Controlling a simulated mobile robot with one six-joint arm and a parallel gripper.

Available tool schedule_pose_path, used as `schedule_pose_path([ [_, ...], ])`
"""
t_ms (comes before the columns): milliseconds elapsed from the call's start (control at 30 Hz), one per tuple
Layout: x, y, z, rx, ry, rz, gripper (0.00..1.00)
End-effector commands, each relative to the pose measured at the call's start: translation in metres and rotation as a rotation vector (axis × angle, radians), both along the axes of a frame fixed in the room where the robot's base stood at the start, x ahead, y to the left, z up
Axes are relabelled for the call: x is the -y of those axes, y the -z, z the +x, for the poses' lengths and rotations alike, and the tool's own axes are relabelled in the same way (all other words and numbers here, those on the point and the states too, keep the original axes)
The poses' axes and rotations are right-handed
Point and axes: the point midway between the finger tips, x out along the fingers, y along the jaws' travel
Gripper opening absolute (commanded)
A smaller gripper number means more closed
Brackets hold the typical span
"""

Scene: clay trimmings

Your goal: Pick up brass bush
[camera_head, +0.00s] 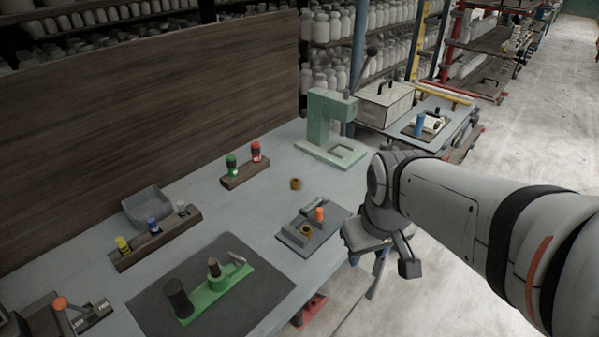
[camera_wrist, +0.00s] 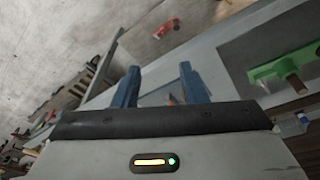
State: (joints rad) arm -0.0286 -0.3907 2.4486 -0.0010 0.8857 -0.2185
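A small brass-coloured bush (camera_head: 295,183) stands on the bare grey bench in the head view, in front of the green press. A second brass-coloured ring (camera_head: 305,230) sits on a grey fixture plate (camera_head: 288,236), near an orange piece (camera_head: 319,214). I cannot tell which of the two is the named brass bush. My gripper (camera_head: 392,275) is at the bench's right edge, to the right of both and apart from them. In the wrist view its blue fingers (camera_wrist: 160,80) are spread, with nothing clearly held. Neither brass piece can be made out surely there.
A green arbor press (camera_head: 325,120) stands at the back right of the bench. A dark mat (camera_head: 150,305) carries a green fixture (camera_head: 215,292) and a black cylinder (camera_head: 179,298). Wooden racks (camera_head: 155,240) hold coloured pieces, beside a grey bin (camera_head: 148,207). Bare bench surrounds the first brass bush.

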Motion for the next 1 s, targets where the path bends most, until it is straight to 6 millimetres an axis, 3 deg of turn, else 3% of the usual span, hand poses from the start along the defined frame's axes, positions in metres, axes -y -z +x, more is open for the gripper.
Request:
schedule_pose_path([
  [267, -0.023, -0.007, 0.07, -0.067, -0.632, -0.098, 0.39],
  [600, -0.063, 0.02, 0.147, -0.121, -1.436, -0.173, 0.39],
  [800, -0.082, 0.042, 0.173, -0.129, -1.771, -0.191, 0.39],
  [1000, -0.089, 0.055, 0.182, -0.13, -1.906, -0.195, 0.39],
])
